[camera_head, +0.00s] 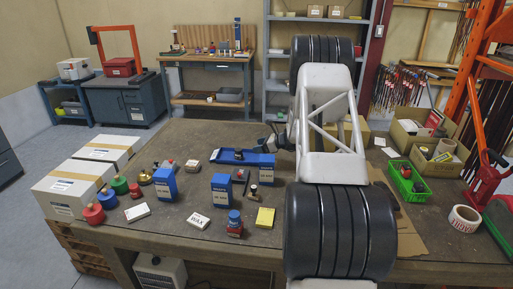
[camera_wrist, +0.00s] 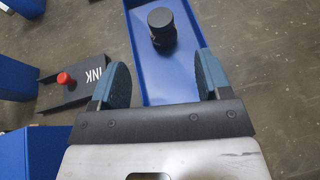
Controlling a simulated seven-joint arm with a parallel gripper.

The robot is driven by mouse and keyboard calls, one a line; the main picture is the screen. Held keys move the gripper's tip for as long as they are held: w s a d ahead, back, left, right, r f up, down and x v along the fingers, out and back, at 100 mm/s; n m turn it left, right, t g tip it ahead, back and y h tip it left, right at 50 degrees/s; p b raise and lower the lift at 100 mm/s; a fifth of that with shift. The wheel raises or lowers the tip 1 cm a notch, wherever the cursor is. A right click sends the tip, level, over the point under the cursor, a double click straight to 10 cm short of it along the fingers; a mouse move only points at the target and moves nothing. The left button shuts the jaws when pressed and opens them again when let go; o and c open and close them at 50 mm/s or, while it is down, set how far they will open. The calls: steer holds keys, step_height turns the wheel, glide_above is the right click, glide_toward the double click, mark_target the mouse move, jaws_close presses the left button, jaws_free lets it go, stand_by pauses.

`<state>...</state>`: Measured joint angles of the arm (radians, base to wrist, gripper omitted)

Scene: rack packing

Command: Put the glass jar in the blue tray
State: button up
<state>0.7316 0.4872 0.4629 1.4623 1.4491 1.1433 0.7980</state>
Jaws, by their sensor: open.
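The blue tray (camera_head: 262,158) lies near the middle of the table; it also shows in the wrist view (camera_wrist: 190,92). A dark jar with a black lid (camera_wrist: 162,28), which looks like the glass jar, stands upright inside the tray, and it shows as a small dark shape in the head view (camera_head: 238,155). My gripper (camera_wrist: 164,76) is open and over the tray's near end. Its two blue-grey pads are apart with nothing between them. The jar is beyond the fingertips, clear of both pads. In the head view my gripper (camera_head: 279,141) is at the tray's right end.
An ink pad (camera_wrist: 85,82) with a red-knobbed piece lies left of the tray. Blue boxes (camera_head: 221,192) stand in front and to the left. A green basket (camera_head: 408,181) is at right.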

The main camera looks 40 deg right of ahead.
steer(key=shift+r, duration=0.1)
stand_by(0.5)
steer(key=s+a+r+n+g, duration=0.25)
steer(key=a+r, duration=0.35)
steer(key=a, duration=0.3)
steer(key=s+a+r+n+g, duration=0.1)
steer(key=s+a+r+n, duration=0.4)
steer(key=a, duration=0.4)
steer(key=s+a+r+n+g, duration=0.2)
steer(key=a+r+n, duration=0.1)
steer(key=a+r, duration=0.5)
steer(key=s+a+r+n+g+h, duration=0.1)
steer(key=s+a+r+n+g, duration=0.2)
steer(key=s+a, duration=0.45)
steer(key=s+a+r+n+h, duration=0.1)
steer(key=s+a+r+n, duration=0.3)
steer(key=s+a, duration=0.4)
steer(key=s+a+n+h, duration=0.2)
steer(key=s+a+n, duration=0.1)
steer(key=s, duration=0.6)
steer(key=s+a+n+h, duration=0.2)
steer(key=s+a+n, duration=0.1)
steer(key=s, duration=0.5)
steer(key=s+a+n+h, duration=0.2)
steer(key=s+n, duration=0.3)
steer(key=s, duration=0.4)
steer(key=shift+s+a, duration=0.35)
steer(key=shift+a, duration=0.4)
